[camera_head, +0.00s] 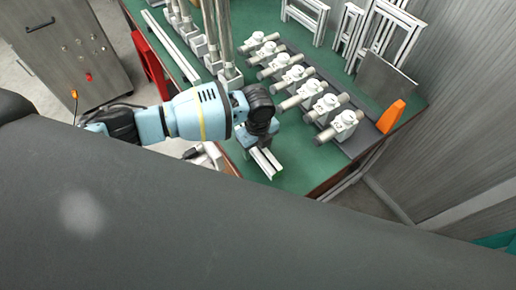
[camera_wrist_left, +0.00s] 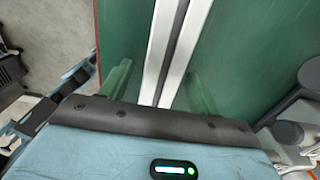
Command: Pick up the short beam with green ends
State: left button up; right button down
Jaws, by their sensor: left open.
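A short pale beam (camera_head: 266,165) with a dark groove along it lies on the green table near its front edge. In the left wrist view the same beam (camera_wrist_left: 158,45) runs away between my fingers and out at the top. Green ends on it do not show clearly; its near end is hidden by my gripper. My left gripper (camera_head: 261,147) is above the beam. In the left wrist view my left gripper (camera_wrist_left: 160,70) is open, one greenish finger on each side of the beam with a gap to each. My right gripper is not in view.
The green table (camera_head: 310,165) has bare room right of the beam. A dark rail with several white clamps (camera_head: 322,104) stands beyond, with an orange block (camera_head: 391,116) at its right end. Upright metal posts (camera_head: 225,45) and a long white beam (camera_head: 171,45) are further back left.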

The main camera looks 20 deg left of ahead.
pick_arm(q)
jog(key=c, duration=1.3)
jog(key=shift+r, duration=0.1)
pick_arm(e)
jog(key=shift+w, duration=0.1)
